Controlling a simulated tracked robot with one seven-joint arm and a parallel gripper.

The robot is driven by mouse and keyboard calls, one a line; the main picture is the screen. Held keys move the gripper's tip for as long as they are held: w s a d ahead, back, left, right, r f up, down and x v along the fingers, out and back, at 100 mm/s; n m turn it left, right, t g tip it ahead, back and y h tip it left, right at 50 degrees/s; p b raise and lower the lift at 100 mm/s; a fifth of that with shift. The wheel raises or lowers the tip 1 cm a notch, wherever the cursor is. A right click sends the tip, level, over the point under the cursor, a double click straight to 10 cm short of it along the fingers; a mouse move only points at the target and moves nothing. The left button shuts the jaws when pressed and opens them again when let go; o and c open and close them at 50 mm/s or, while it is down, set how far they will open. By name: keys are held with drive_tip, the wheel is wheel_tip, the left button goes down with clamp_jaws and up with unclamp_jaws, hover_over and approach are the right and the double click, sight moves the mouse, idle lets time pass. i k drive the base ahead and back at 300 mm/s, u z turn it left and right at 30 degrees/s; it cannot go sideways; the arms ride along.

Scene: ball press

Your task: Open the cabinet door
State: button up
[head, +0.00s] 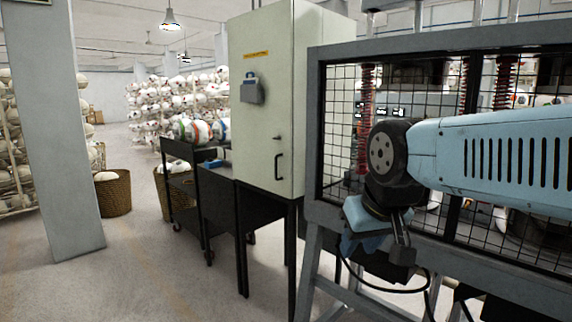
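The cabinet (263,110) is a tall pale grey-green box on a dark-legged stand, left of the ball press. Its front door is shut, with a black bar handle (279,167) low on the right side and a small dark latch (277,138) above it. A yellow label and a blue-grey box are on the door's upper part. My gripper (402,262) hangs from my blue arm at the right, in front of the press cage, well right of the handle and lower. It touches nothing that I can see. Its finger opening cannot be made out.
The grey press frame with wire mesh (337,120) fills the right side, close behind my arm. A black cart (185,190) with balls stands left of the cabinet. A pillar (60,130) and wicker basket (113,193) are farther left. The floor in front is clear.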

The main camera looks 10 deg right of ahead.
sight(260, 41)
drive_tip(key=u, duration=0.2)
drive_tip(key=i, duration=1.2)
drive_tip(key=u, duration=0.75)
